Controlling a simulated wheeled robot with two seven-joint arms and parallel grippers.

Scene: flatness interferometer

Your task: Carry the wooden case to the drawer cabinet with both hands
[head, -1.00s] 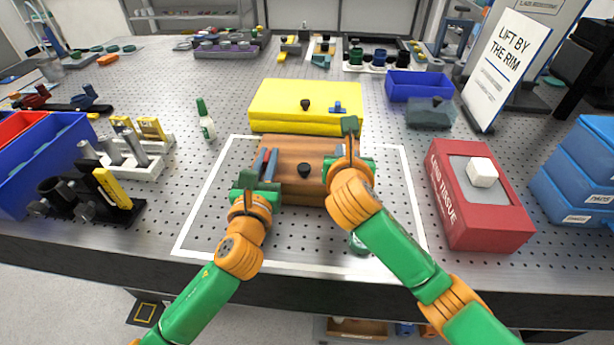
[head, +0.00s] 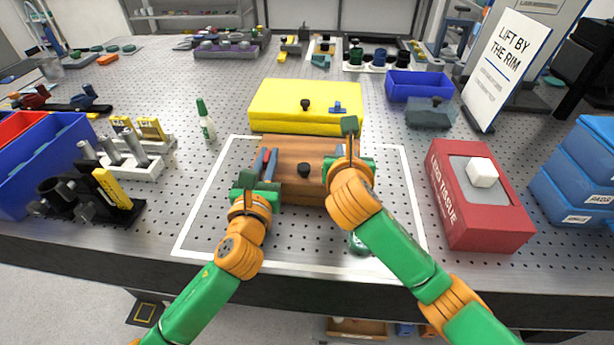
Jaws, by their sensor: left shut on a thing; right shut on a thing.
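The wooden case (head: 300,150) is a flat brown box with a dark round knob on its lid. It sits inside the white outlined rectangle on the perforated table, just in front of a yellow case. My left gripper (head: 264,172) is shut on the wooden case at its left side. My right gripper (head: 350,150) is shut on the wooden case at its right side, and the arm hides part of that end. I cannot tell whether the case touches the table.
The yellow case (head: 285,100) stands directly behind. A red tissue box (head: 450,190) and blue drawers (head: 575,185) are at the right. A green-capped bottle (head: 206,122), a white rack (head: 150,160) and a blue bin (head: 50,165) are at the left. A sign (head: 503,65) stands back right.

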